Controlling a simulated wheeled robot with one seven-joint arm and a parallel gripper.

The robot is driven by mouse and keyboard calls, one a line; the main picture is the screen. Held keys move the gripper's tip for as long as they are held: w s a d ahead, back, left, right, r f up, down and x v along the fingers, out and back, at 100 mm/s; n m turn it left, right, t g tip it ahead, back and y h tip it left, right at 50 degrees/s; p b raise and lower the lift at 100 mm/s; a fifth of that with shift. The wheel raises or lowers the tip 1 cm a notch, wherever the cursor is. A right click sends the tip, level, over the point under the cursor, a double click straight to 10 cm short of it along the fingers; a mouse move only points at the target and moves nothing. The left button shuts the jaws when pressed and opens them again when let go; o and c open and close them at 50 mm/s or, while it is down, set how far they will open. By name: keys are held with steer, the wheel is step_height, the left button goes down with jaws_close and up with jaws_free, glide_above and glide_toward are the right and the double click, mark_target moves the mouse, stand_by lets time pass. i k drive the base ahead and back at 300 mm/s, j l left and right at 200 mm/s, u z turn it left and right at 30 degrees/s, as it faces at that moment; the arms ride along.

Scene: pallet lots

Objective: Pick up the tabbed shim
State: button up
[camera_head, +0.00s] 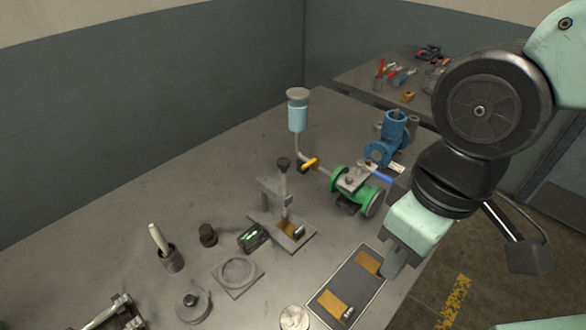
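Two flat brass-coloured plates lie on a dark rectangular mat (357,283) at the table's front right. The nearer plate (332,303) has a small dark and light block at its right edge. The farther plate (368,262) is partly hidden by my arm's end. Another brass-coloured piece (287,227) sits in a grey fixture (272,191). I cannot tell which piece is the tabbed shim. My gripper (392,266) points down over the mat's right side, close to the farther plate. Its fingers are too small and hidden to show whether they are open.
A green valve (357,190) and a blue fitting (385,142) stand behind the mat. A small green-lit device (251,237), a square plate with a ring (238,273) and round metal parts stand left of it. A back table (350,75) holds tools. The table's left rear is clear.

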mark_target(295, 233)
steer(key=u, duration=1.3)
steer(key=k+l+u, duration=0.15)
steer(key=u, duration=0.2)
steer(key=k+l+u, duration=0.1)
steer(key=k+u, duration=0.2)
